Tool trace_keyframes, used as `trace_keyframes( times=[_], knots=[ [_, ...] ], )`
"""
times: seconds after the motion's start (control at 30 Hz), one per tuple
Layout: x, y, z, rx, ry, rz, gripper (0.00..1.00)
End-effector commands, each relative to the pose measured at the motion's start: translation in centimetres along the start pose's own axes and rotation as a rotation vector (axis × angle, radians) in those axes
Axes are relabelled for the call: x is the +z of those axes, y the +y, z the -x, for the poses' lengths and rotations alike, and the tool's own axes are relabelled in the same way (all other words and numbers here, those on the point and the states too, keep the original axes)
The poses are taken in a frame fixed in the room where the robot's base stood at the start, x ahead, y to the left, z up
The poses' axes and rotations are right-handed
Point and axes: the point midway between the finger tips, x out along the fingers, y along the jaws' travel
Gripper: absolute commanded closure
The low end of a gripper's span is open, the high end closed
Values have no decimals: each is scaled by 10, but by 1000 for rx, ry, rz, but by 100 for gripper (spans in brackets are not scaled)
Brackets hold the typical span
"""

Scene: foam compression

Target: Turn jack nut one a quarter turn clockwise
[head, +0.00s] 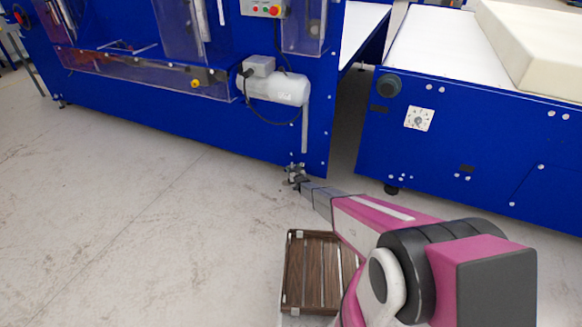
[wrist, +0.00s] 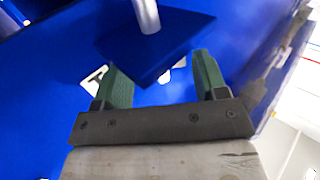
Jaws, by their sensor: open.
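My gripper (head: 299,182) is low at the bottom right corner of the large blue machine (head: 200,120), beside the small metal jack foot (head: 295,170) there. In the wrist view my gripper (wrist: 157,62) is open, with two green fingers spread apart. A dark blue plate (wrist: 145,50) and a grey metal rod (wrist: 146,14) show just beyond and between the fingers. Small white parts (wrist: 94,80) lie behind the left finger. I cannot pick out jack nut one clearly; the fingers and plate may hide it. Nothing is visibly held.
A second blue machine (head: 450,150) with a cream foam block (head: 530,45) stands to the right, across a narrow gap. A grey motor (head: 272,85) sits above the corner. The floor at left is clear.

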Motion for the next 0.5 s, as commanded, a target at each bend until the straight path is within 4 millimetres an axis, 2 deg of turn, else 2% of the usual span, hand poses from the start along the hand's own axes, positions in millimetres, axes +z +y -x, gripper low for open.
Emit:
trace_keyframes(
  times=[0.33, 0.43, 0.5],
  knots=[
    [0, 1, -2, 0, 0, 0, 34],
    [0, 1, -2, 0, 0, 0, 67],
    [0, 1, -2, 0, 0, -1, 69]
  ],
)
